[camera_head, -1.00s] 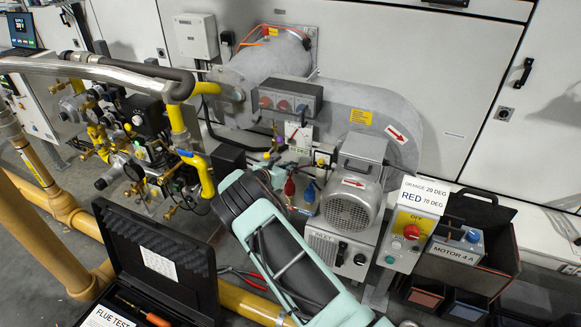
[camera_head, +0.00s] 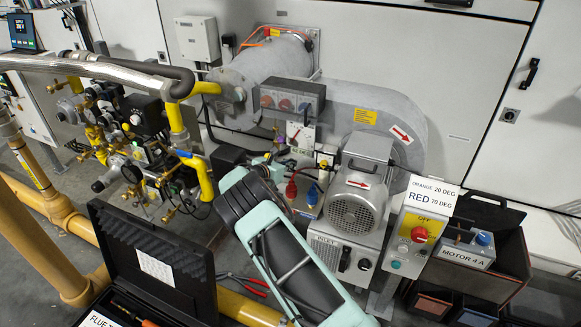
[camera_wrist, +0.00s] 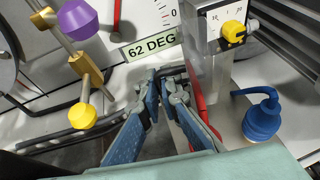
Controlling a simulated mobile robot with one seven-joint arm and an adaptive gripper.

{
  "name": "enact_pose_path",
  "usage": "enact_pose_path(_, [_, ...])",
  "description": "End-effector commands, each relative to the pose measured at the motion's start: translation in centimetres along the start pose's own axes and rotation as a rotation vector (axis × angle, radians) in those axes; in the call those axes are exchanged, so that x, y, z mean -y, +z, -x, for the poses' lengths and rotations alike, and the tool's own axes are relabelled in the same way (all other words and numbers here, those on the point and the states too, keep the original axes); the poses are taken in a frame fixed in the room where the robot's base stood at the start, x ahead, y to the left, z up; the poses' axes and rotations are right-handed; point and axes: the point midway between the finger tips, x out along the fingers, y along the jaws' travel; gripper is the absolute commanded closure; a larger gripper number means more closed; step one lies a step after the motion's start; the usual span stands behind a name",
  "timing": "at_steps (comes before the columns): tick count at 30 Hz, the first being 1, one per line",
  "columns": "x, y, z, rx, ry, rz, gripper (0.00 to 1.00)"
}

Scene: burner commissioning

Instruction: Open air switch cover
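No part is plainly marked as the air switch cover. In the wrist view a small grey box with a yellow knob (camera_wrist: 233,31) and a scale sits atop a metal bracket, right of my fingertips. I cannot tell whether it is the air switch or whether its cover is open. My gripper (camera_wrist: 161,92) has two blue-padded fingers with a narrow gap between the tips and nothing clearly held. A dark bar lies just beyond the tips; contact is unclear.
A "62 DEG" label (camera_wrist: 150,46), a purple knob (camera_wrist: 77,19) and a blue bulb (camera_wrist: 262,121) surround the fingers. The grey motor (camera_head: 357,200) and control box (camera_head: 410,240) stand right of my arm. An open black case (camera_head: 150,255) lies in front.

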Motion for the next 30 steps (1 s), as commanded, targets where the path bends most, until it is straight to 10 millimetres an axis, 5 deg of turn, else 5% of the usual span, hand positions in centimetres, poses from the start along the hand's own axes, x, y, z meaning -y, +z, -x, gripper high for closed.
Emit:
enact_pose_path(3, [-0.1,0.0,0.1,-0.001,0.002,-0.001,1.0])
enact_pose_path(6, [-0.1,0.0,0.1,-0.001,0.002,-0.001,0.88])
enact_pose_path(17, [-0.1,0.0,0.4,-0.001,0.002,0.0,0.88])
enact_pose_path(30, [-0.2,0.0,7.3,-0.001,0.005,0.0,0.88])
